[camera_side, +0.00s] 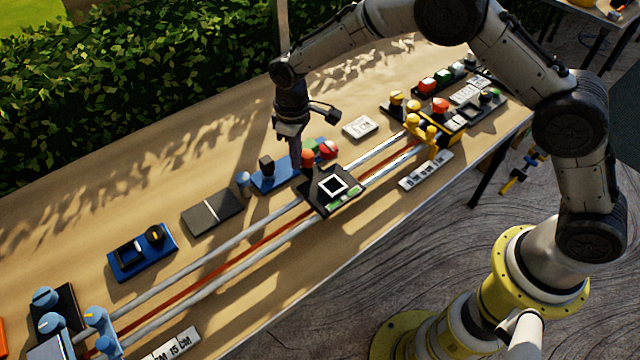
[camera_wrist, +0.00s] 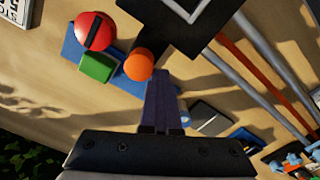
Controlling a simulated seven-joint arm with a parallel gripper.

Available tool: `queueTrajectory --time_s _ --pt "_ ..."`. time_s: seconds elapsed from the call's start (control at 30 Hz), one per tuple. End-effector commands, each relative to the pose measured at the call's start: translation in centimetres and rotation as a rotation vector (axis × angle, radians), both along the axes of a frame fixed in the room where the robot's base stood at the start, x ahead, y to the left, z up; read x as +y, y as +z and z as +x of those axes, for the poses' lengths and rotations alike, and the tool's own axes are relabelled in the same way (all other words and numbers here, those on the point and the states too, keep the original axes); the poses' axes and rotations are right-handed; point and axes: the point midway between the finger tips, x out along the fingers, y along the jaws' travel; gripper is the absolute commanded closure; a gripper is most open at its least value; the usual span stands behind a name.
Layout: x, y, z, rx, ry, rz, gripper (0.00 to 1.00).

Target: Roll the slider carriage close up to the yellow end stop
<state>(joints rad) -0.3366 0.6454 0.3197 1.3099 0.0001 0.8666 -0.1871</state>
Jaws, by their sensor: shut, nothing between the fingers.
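The slider carriage (camera_side: 331,188) is a dark plate with a white square outline, sitting on two grey rails (camera_side: 210,262) near their middle. The yellow end stop (camera_side: 420,133) stands at the upper right end of the rails, with a stretch of bare rail between it and the carriage. My gripper (camera_side: 304,166) is shut and empty, pointing down at the carriage's far left edge. In the wrist view its shut fingers (camera_wrist: 160,95) lie just beside the dark carriage (camera_wrist: 185,22); I cannot tell whether they touch it.
A blue base with red, green and orange knobs (camera_side: 308,156) stands close behind the gripper. Blue end posts (camera_side: 98,322) stand at the lower left rail end. A white label (camera_side: 426,171) lies in front of the rails. A white card (camera_side: 360,127) lies behind them.

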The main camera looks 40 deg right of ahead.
Motion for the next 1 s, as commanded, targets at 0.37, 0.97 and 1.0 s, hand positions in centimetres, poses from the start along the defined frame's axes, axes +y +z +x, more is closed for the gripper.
queueTrajectory --time_s 0.37,0.97,1.0 --pt "-1.1 0.0 0.0 0.001 0.0 0.0 1.0" --pt "-2.7 0.0 0.0 0.002 0.0 -0.001 1.0" --pt "-2.9 0.0 0.0 0.002 -0.001 -0.001 1.0"
